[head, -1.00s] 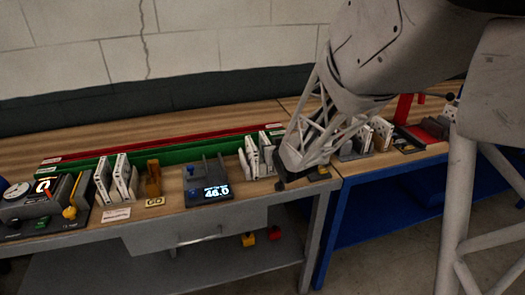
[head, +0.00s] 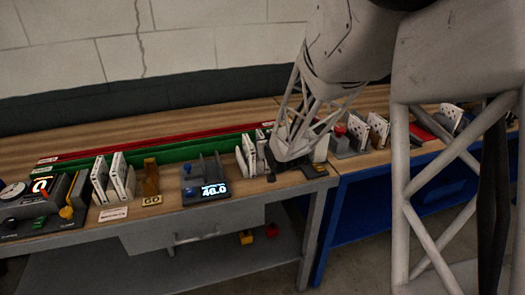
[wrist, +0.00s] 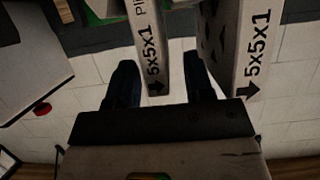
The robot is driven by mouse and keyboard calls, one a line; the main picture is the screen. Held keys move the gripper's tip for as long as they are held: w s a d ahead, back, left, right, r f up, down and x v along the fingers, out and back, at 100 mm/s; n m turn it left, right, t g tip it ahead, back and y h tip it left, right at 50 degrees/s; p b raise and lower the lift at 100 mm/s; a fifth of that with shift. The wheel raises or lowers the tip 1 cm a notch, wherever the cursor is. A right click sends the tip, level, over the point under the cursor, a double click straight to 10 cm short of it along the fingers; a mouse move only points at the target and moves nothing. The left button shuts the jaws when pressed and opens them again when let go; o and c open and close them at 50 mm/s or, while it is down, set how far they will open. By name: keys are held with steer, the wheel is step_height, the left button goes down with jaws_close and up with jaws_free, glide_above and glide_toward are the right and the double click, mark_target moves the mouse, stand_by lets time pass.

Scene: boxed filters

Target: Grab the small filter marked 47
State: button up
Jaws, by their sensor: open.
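In the wrist view, my gripper (wrist: 160,72) is open, with its two dark fingers apart. A thin white filter (wrist: 153,60) marked "5x5x1" shows between the fingers, its end near the gripper body. I cannot tell whether it touches either finger. A second white filter (wrist: 246,55), also marked "5x5x1", is at the right, outside the right finger. No 47 is readable on any filter. In the head view, my gripper (head: 272,158) is at the right end of the near bench, beside upright white filters (head: 247,155). My arm partly hides this group.
A dark device with a lit 46.0 display (head: 214,190) stands left of the gripper. Farther left are a brown holder (head: 152,182), more white filters (head: 118,177) and a device with a knob (head: 40,187). A blue bench (head: 372,175) with spotted filters (head: 378,130) adjoins at right.

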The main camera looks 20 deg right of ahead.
stand_by(0.4)
jaws_close()
stand_by(0.4)
steer(key=shift+r, duration=5)
